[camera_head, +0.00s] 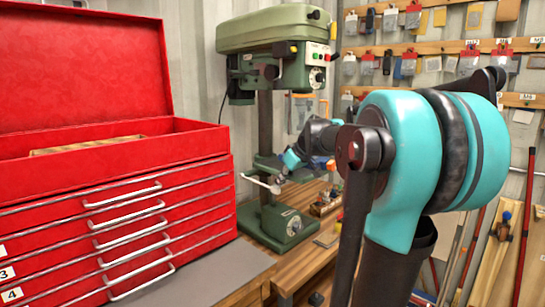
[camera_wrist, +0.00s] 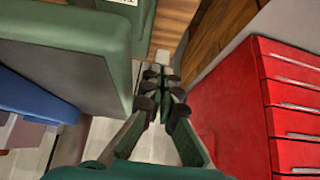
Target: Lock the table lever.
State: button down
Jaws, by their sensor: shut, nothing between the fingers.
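The green drill press (camera_head: 275,45) stands behind the red tool chest in the head view. Its small green table (camera_head: 268,166) sits partway up the column, and a pale crank handle (camera_head: 255,181) sticks out at the table's left. I cannot clearly make out the table lever. My gripper (camera_head: 279,182) is close to the table and crank; its fingers are small there and partly blend with the press. In the wrist view my gripper (camera_wrist: 161,75) is shut with nothing between the fingertips. A large green part of the press (camera_wrist: 65,45) fills the upper left beside the fingers.
The red tool chest (camera_head: 120,185) with its lid up stands at the left, and also at the right of the wrist view (camera_wrist: 265,110). A wooden bench (camera_head: 310,262) lies under the press. Small parts hang on the back wall rails.

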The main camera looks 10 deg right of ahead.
jog(key=shift+s+d+f, duration=0.1)
jog(key=shift+f, duration=1.15)
